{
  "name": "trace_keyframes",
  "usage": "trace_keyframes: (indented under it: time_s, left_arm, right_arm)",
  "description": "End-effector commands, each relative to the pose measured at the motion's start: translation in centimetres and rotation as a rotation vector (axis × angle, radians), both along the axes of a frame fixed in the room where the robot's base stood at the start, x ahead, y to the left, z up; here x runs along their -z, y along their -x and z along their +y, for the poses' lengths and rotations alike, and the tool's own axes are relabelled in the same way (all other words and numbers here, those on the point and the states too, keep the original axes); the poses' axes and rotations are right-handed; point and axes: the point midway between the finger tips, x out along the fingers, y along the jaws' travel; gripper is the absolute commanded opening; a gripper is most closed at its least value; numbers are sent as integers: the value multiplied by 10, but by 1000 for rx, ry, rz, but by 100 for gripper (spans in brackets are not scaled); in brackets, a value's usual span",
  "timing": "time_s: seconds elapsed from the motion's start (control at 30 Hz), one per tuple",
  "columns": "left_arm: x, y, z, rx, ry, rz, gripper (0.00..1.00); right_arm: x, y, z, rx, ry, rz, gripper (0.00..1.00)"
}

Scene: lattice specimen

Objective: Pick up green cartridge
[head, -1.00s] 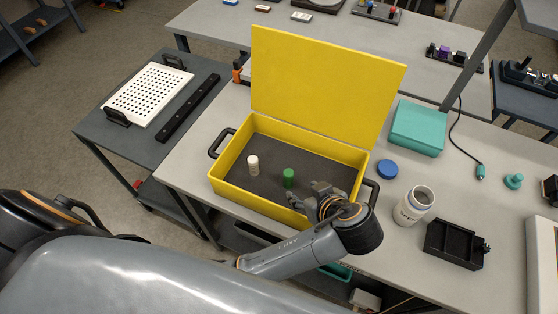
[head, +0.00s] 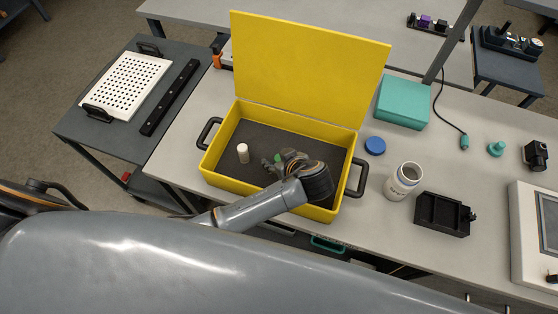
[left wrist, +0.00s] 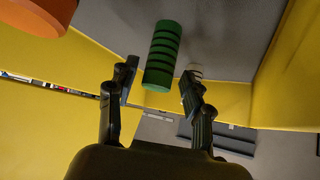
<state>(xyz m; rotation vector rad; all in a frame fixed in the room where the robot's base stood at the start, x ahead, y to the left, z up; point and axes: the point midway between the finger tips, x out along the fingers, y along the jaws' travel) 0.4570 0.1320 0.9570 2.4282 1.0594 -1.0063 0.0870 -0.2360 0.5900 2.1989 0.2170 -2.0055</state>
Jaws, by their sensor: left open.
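The green cartridge (left wrist: 162,56) stands inside the open yellow case (head: 345,185). In the left wrist view it is a ridged green cylinder between and just beyond the two fingers. My right gripper is not in view.
The case's raised lid (head: 310,65) stands behind it, with black handles at the sides. To its right are a blue cap (head: 375,146), a white jar (head: 403,181), a black tray (head: 443,215) and a teal box (head: 403,102). The case floor left of the gripper is mostly clear.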

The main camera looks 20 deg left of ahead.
Motion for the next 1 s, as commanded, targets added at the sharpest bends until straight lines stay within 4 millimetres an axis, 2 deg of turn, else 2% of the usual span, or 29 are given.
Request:
trace_keyframes:
  time_s: [0.03, 0.13, 0.3, 0.6, 0.67, 0.87, 1.0]
  left_arm:
    - [1, -4, 3, 0, -4, 2, 50]
    - [10, -11, 6, -1, -5, 1, 50]
    - [25, -19, 15, 0, -3, 1, 50]
    - [29, -20, 16, 1, 1, 0, 50]
    - [29, -20, 16, 0, 1, 1, 40]
    - [29, -20, 16, 0, 0, 0, 0]
    - [29, -20, 16, 0, 0, 0, 0]
  right_arm:
    - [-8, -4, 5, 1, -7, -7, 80]
    - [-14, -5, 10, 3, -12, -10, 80]
    - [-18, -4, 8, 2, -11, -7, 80]
    - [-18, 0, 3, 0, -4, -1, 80]
    - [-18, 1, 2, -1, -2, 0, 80]
    - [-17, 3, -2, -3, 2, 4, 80]
    - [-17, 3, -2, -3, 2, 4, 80]
